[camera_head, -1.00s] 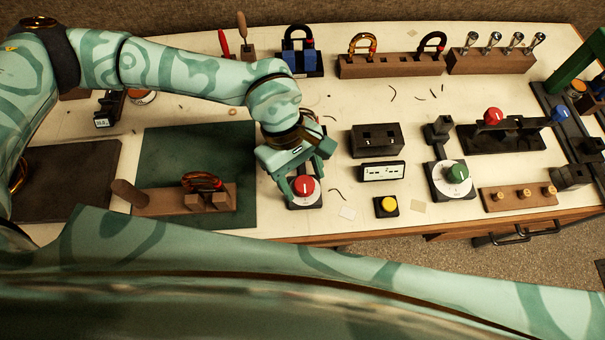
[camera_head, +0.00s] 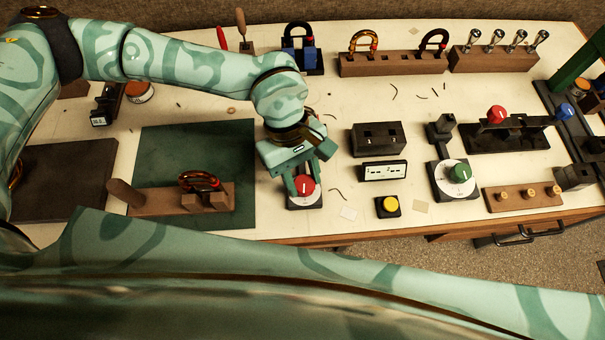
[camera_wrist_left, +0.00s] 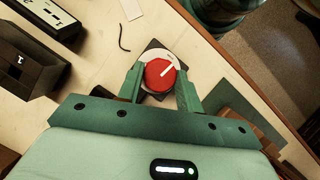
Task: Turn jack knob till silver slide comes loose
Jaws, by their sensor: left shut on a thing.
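A round red knob (camera_head: 304,186) with a white pointer line sits on a white dial on a dark square base near the table's front edge. My left gripper (camera_head: 305,185) reaches down over it, its two green fingers shut on the knob's sides. In the left wrist view the red knob (camera_wrist_left: 160,74) lies between the fingertips, its pointer line slanting up to the right. A U-shaped slide (camera_head: 298,30) stands in a black fixture with blue jaws at the back; I cannot tell whether it is the silver one. My right gripper is out of view.
A yellow button (camera_head: 389,205) and a small display (camera_head: 385,171) stand right of the knob. A green knob (camera_head: 460,173) on a dial is farther right. A green mat (camera_head: 160,155) with a wooden holder (camera_head: 150,203) lies left. Wooden racks line the back.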

